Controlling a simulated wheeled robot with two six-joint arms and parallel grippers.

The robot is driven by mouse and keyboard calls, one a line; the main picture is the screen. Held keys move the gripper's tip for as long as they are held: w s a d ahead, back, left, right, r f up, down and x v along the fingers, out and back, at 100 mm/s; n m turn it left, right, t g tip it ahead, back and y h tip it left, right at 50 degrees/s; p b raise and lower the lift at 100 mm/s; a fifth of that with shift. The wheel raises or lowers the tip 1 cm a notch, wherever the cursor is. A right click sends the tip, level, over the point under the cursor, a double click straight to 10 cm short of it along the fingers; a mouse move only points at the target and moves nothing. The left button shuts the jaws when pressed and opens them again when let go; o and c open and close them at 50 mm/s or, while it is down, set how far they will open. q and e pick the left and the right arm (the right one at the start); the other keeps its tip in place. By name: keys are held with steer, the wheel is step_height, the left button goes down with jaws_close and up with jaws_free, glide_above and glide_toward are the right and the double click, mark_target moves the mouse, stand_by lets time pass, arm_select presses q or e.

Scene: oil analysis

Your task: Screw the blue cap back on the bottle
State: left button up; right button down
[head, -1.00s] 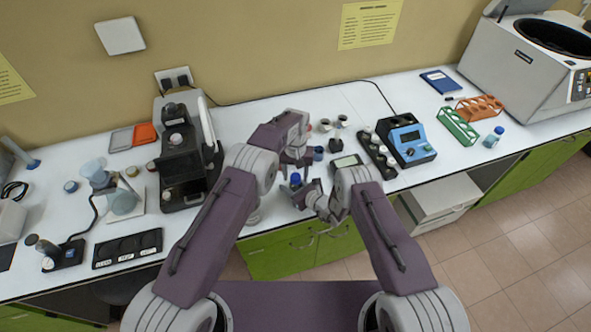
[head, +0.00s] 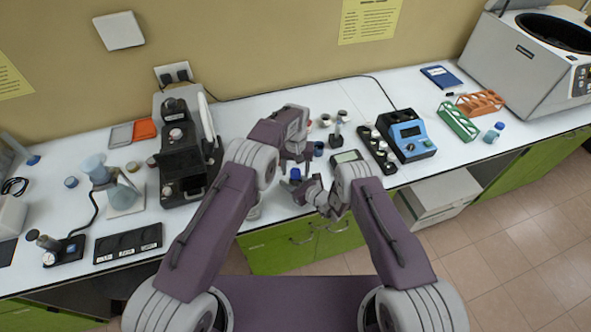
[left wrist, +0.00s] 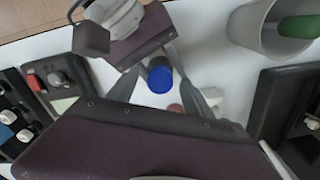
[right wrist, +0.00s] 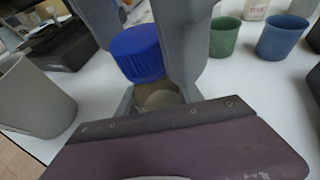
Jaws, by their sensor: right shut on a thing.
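My right gripper (head: 308,190) is shut on the bottle below the cap. My left gripper (left wrist: 160,75) comes from above, its fingers on either side of the cap, with white gaps showing between them and the cap in the left wrist view. The cap also shows in the head view (head: 295,174) between my two grippers, near the bench's front edge. The bottle is mostly hidden there.
A green cup (right wrist: 224,37) and a blue cup (right wrist: 280,37) stand close behind the bottle. A grey beaker (right wrist: 36,98) stands to the left in the right wrist view. A black vial rack (head: 378,150) and a blue-topped device (head: 406,134) stand to the right on the bench.

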mark_target(296, 181)
arm_select(q)
step_height(296, 181, up, 12)
stand_by(0.5)
arm_select(e)
steer(key=c, duration=0.7)
jaws_free()
steer(key=b+v, duration=0.1)
steer(key=v, duration=0.8)
arm_select(q)
steer(key=shift+f, duration=0.55)
